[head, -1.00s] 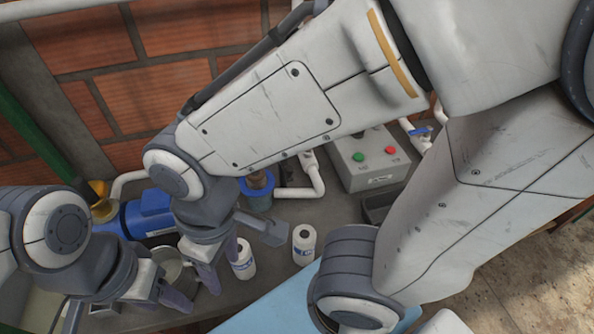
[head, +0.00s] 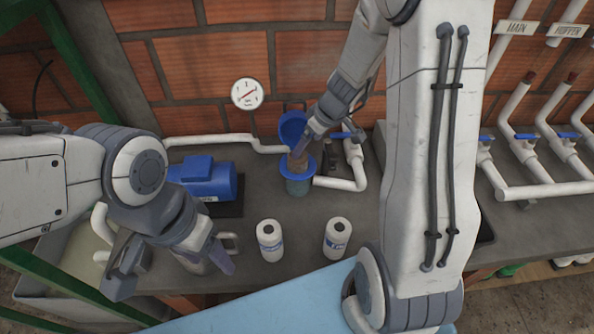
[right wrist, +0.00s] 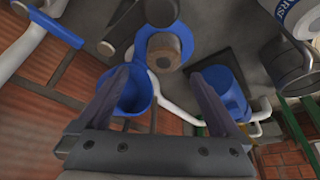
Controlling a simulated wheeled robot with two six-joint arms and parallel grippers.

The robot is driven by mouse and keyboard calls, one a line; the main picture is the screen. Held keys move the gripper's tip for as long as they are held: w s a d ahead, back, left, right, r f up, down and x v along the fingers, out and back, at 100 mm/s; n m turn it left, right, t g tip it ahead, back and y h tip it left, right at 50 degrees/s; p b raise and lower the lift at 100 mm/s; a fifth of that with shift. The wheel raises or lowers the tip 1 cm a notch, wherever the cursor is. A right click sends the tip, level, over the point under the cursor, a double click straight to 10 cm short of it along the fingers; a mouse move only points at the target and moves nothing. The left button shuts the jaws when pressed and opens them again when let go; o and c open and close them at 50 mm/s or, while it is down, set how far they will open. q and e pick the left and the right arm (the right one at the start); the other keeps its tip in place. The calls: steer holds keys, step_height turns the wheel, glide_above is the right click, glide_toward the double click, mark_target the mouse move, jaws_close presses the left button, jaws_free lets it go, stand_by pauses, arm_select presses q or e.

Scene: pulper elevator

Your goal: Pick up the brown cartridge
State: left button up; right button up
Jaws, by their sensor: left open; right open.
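The brown cartridge (head: 297,161) stands upright in the blue-rimmed filter housing (head: 299,187) on the bench. In the right wrist view the cartridge (right wrist: 164,65) shows end-on, ahead of and between the two fingers, inside the blue ring. My right gripper (head: 304,147) is open at the cartridge's upper part; whether a finger touches it I cannot tell. The open fingers also show in the right wrist view (right wrist: 164,85). My left gripper (head: 208,260) is open and empty, over a metal jug at the bench's front left.
A blue cup (head: 292,127) is close behind the right gripper. White pipes (head: 345,183) and a valve stand right of the housing, a blue motor (head: 206,180) left. A gauge (head: 247,93) is on the brick wall.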

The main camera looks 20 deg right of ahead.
mark_target(298, 171)
steer(key=x, duration=0.5)
steer(key=b+x, duration=0.1)
steer(key=x, duration=0.2)
steer(key=shift+a+f, duration=0.1)
steer(key=shift+a, duration=0.25)
jaws_close()
